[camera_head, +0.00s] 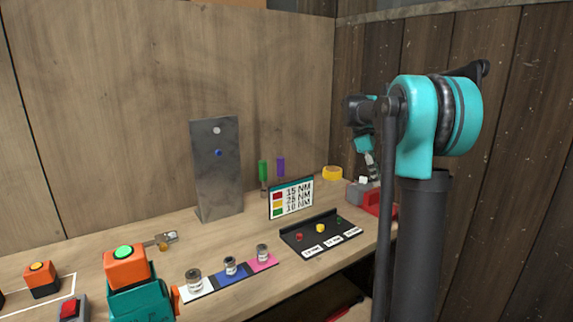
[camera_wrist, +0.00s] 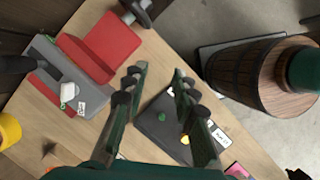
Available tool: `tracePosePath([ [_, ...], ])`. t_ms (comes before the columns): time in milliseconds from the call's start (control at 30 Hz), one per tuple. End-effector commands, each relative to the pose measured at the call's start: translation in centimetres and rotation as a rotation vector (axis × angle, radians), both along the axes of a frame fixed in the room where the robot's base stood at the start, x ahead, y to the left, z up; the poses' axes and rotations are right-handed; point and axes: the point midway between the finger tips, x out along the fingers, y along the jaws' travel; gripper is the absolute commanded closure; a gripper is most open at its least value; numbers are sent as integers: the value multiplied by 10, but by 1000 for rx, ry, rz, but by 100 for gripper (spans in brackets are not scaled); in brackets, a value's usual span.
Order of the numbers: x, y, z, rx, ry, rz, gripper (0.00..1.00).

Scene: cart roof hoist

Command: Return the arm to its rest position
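My gripper (camera_wrist: 158,74) shows in the wrist view with its two dark fingers apart and nothing between them. It points down over the bench, between a red and grey vise-like device (camera_wrist: 97,48) and a black tray (camera_wrist: 150,118). In the head view my teal and black arm stands at the right. The gripper is small there and partly hidden behind the arm, above the red and grey device (camera_head: 378,203).
The wooden bench (camera_head: 270,275) holds the black tray (camera_head: 297,243) with coloured pieces, a torque sign (camera_head: 291,199), several jars on a coloured strip, a metal plate (camera_head: 217,175), a yellow roll (camera_head: 332,173) and orange button boxes (camera_head: 126,270). A barrel (camera_wrist: 245,75) stands beside the bench.

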Motion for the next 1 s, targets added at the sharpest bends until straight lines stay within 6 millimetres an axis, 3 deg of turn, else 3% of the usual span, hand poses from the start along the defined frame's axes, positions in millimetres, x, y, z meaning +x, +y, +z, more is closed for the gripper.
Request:
tracePosePath([
  [333, -28, 14, -31, 29, -110, -118, 72],
  [567, -67, 32, -69, 76, -232, -269, 72],
  [667, -94, 44, -94, 113, -306, -369, 72],
  [1000, -232, 93, -208, 334, -570, -860, 72],
])
